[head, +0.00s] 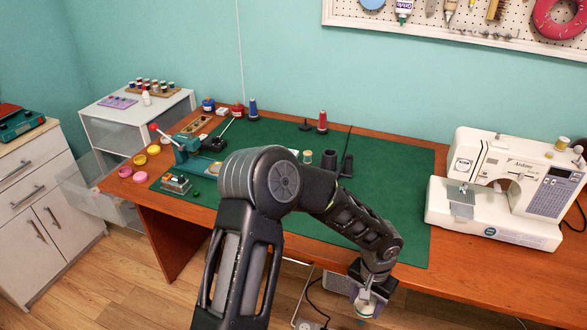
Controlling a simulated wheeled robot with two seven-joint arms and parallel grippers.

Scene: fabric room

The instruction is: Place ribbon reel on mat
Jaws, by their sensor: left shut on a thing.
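My left gripper (369,290) points down at the lower right, in front of the table's front edge and over the floor. It is shut on a small pale round thing (364,306), which looks like the ribbon reel; the fingers partly cover it. The green mat (400,190) lies flat on the wooden table, and my left arm crosses in front of its middle. The held reel is apart from the mat. My right gripper is not in view.
A white sewing machine (510,190) stands at the right. Small coloured reels or pots, including a yellow one (140,159), sit at the table's left end. Thread cones, a red one (322,122) among them, stand at the back. The mat's right part is clear.

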